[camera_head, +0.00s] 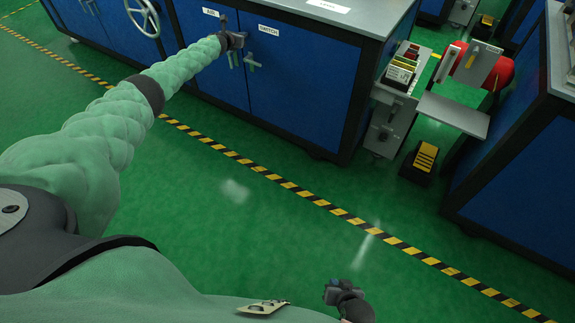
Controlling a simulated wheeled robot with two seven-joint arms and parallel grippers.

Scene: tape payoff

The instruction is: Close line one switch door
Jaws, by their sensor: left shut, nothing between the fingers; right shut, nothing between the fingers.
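The blue cabinet has a door labelled SWITCH (300,75), with a pale handle (252,63) near its left edge. This door looks flush or nearly flush with the front; I cannot tell whether a small gap is left. To its left is another blue door (205,65) with its own label and a pale handle (233,60). My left gripper (236,40) is shut and empty, in front of the doors' upper part near the seam, just above the handles. I cannot tell whether it touches a door. My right gripper (330,291) is shut and empty, low at the bottom of the view, far from the cabinet.
A white handwheel (142,17) is on the cabinet front at the left. A machine unit (391,115) with a grey shelf (454,114) and a yellow-topped pedal (425,157) stands right of the cabinet. Another blue cabinet (520,165) is at far right. The green floor in front is clear.

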